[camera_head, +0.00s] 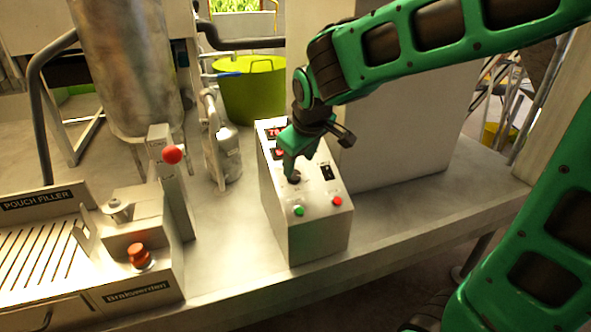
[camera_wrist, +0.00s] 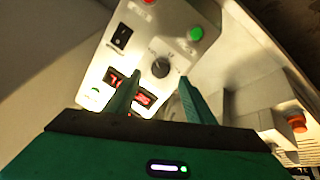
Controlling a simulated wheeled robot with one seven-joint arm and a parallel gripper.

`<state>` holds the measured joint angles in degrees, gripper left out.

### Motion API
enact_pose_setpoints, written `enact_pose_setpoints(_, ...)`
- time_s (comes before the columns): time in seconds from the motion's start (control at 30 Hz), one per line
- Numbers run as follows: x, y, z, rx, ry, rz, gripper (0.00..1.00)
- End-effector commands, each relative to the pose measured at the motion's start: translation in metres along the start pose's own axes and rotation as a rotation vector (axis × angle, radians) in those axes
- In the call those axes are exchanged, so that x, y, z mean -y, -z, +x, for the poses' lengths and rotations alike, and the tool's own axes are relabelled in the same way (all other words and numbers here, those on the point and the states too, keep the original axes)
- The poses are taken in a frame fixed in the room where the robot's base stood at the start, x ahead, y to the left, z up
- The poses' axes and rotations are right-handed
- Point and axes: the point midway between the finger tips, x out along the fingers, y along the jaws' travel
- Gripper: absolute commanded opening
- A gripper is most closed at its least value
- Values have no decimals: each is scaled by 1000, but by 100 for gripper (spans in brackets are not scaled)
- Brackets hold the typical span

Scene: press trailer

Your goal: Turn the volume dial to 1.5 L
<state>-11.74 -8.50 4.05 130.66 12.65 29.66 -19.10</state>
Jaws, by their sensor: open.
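The control box (camera_head: 305,225) is a pale metal box on the bench, with red digital displays, a black rocker switch, a green button and a red button on its sloped top. The dial (camera_wrist: 160,68) is a small dark round knob in the middle of the panel in the wrist view. In the head view it shows just below my gripper (camera_head: 290,172), which partly hides the panel. In the wrist view my gripper (camera_wrist: 160,84) is open, its two green fingers apart, reaching toward the dial. I cannot tell whether they touch it. The dial's markings are too small to read.
The pouch filler (camera_head: 45,200) stands at the left, with a red ball lever (camera_head: 172,154) and an orange-red button (camera_head: 138,252). A metal canister (camera_head: 222,155) stands behind, between it and the control box. A large pale cabinet (camera_head: 400,130) stands right of the box.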

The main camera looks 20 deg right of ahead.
Motion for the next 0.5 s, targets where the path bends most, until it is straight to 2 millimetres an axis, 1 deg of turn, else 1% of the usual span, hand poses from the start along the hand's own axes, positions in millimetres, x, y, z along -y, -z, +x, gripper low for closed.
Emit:
enact_pose_setpoints(0.03,0,1,-9,-4,-1,0,49)
enact_pose_setpoints(0.1,-1,1,-20,-4,-2,1,49)
enact_pose_setpoints(0.2,-1,1,-31,-3,-2,1,49)
enact_pose_setpoints(0.33,-1,0,-39,0,-1,0,49)
enact_pose_setpoints(0.5,-1,0,-41,1,-1,0,49)
